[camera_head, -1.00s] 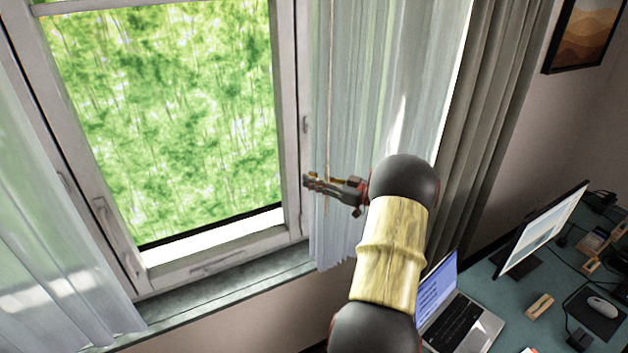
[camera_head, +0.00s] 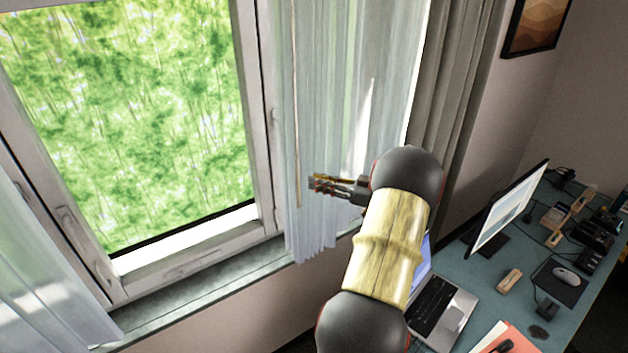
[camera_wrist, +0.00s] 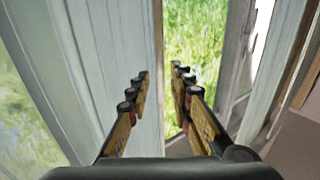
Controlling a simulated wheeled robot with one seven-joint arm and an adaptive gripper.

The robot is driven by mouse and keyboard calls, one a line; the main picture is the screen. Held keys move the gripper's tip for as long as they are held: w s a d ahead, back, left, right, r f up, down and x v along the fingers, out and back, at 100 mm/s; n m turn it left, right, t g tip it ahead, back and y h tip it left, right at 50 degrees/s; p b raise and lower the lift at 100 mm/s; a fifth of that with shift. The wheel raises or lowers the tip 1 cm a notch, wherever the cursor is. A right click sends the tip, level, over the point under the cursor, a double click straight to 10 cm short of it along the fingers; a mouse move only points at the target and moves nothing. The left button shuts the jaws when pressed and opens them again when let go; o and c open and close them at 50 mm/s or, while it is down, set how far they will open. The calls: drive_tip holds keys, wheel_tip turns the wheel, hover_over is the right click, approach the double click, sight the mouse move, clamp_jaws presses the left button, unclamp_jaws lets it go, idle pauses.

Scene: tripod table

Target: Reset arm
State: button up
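My arm reaches up in the head view, and my gripper (camera_head: 314,184) points left in front of the white sheer curtain (camera_head: 335,110). A thin hanging cord or rod (camera_head: 296,110) shows just left of the fingertips, apart from them in the picture. In the wrist view my gripper (camera_wrist: 161,78) has its two fingers apart with a gap between them, and nothing is held. The curtain (camera_wrist: 105,60) fills the left of that view, and green foliage outside shows beyond the gap. How far the fingers are from the curtain is hard to tell.
The window frame (camera_head: 263,110) stands left of my gripper above a grey sill (camera_head: 190,300). A desk (camera_head: 480,290) at the right holds a laptop (camera_head: 440,310), a monitor (camera_head: 510,210) and a mouse (camera_head: 567,276). A second curtain (camera_head: 40,270) hangs at the left.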

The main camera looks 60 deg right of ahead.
idle(0.5)
drive_tip(key=s+d+f+m+g+h, duration=0.7)
drive_tip(key=s+d+f+g+h, duration=0.35)
drive_tip(key=d, duration=0.35)
drive_tip(key=w+a+r+n+y+b, duration=0.1)
drive_tip(key=w+a+n+y+b, duration=0.1)
drive_tip(key=a, duration=2.1)
drive_tip(key=w+a+r+n+g+y+b, duration=0.1)
drive_tip(key=a+b, duration=0.5)
drive_tip(key=a, duration=1.8)
drive_tip(key=w+a+n+g+y+b, duration=0.1)
drive_tip(key=w+a+n+y+b, duration=0.2)
drive_tip(key=a, duration=2.1)
drive_tip(key=w+y+b, duration=0.2)
drive_tip(key=y, duration=0.1)
drive_tip(key=shift+w+r, duration=0.35)
drive_tip(key=shift+r, duration=0.05)
